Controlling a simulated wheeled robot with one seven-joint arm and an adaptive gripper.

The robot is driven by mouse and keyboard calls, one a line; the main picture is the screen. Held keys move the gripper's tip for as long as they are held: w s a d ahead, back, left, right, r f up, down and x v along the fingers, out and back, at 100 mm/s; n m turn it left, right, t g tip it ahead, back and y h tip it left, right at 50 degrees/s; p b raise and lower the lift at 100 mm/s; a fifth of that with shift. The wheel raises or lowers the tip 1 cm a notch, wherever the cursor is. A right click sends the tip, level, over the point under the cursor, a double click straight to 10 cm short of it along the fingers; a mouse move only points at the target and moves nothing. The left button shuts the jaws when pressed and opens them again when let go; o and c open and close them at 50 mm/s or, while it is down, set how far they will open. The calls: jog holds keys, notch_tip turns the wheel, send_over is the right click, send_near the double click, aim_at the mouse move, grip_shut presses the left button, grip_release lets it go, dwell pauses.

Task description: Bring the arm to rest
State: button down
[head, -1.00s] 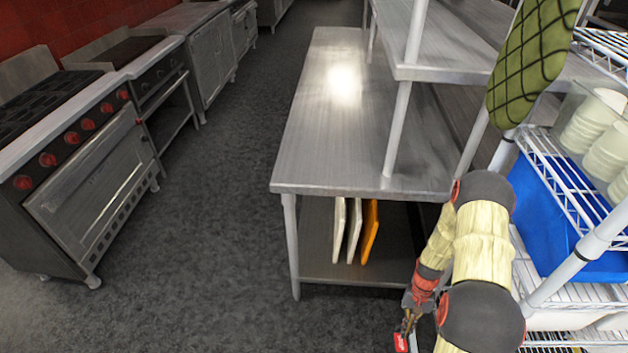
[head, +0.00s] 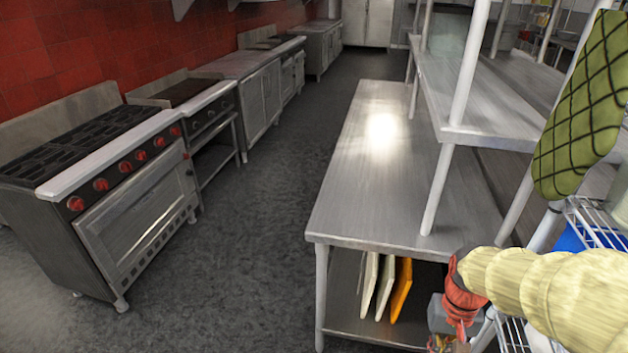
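My arm reaches in from the lower right corner, with pale yellow sleeve-like links and a red wrist. My gripper (head: 451,342) is at the bottom edge, in front of the lower right part of the steel table (head: 365,215). It is small, dark and partly cut off by the frame, so its fingers cannot be made out. I cannot see anything held in it.
White and orange boards (head: 401,290) stand upright on the table's lower shelf. A wire rack (head: 512,335) and a green quilted mitt (head: 580,110) are close on the right. A stove (head: 130,200) stands left, with open floor (head: 240,250) between.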

jog(key=s+a+r+n+t, duration=0.1)
jog(key=s+a+r+t, duration=0.1)
jog(key=r, duration=0.6)
jog(key=s+a+r+n+t+p, duration=0.1)
jog(key=s+a+r+t, duration=0.2)
jog(key=a+r, duration=0.3)
notch_tip(320, 180, up, 4)
jog(key=shift+s+f+n+t, duration=0.2)
jog(key=shift+s+n+t, duration=0.15)
jog(key=shift+t, duration=0.35)
